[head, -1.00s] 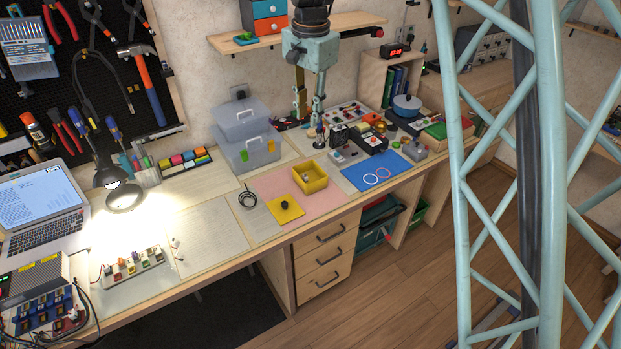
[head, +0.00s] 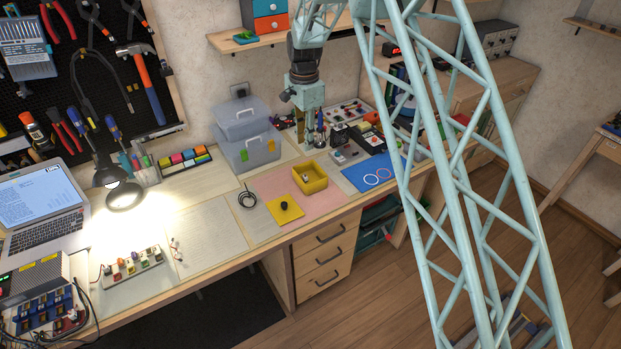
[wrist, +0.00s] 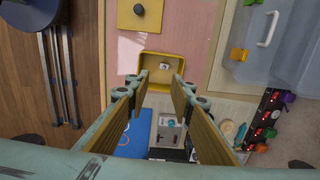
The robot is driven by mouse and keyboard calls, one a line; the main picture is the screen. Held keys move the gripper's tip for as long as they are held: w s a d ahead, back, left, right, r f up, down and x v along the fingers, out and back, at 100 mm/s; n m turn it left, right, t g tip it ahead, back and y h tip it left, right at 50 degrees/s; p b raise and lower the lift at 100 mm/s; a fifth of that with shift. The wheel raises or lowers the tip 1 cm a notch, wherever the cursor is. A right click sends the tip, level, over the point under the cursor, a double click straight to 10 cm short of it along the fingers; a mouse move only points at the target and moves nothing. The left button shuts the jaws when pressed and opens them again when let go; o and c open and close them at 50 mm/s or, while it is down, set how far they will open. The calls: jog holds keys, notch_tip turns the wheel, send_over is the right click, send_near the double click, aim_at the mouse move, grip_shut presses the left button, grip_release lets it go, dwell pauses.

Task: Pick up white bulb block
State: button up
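A small whitish piece (head: 306,177) lies in the open yellow bin (head: 323,183), and it also shows in the wrist view (wrist: 165,66). It may be the white bulb block, but it is too small to tell. My gripper (head: 309,144) points down over the back of the bench, behind the yellow bin. In the wrist view its two wood-coloured fingers (wrist: 160,83) are spread apart with nothing held between them. Their tips overlap the near part of the yellow bin (wrist: 148,56) in that view, while the bin lies farther down.
A yellow plate with a black knob (head: 285,210) lies beside the bin on the pink mat (head: 268,188). Clear stacked boxes (head: 247,152) stand to the left of my gripper. A blue mat with rings (head: 362,174) and small devices (head: 346,152) lie to the right.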

send_over(305, 174)
notch_tip(305, 174, down, 4)
jog(key=f, duration=0.1)
jog(key=shift+r+m, duration=0.25)
jog(key=shift+m, duration=0.15)
jog(key=shift+f, duration=0.1)
jog(key=shift+f, duration=4.2)
jog(key=shift+f, duration=0.1)
jog(key=shift+w+f, duration=0.15)
jog(key=shift+f, duration=2.35)
jog(key=c, duration=0.5)
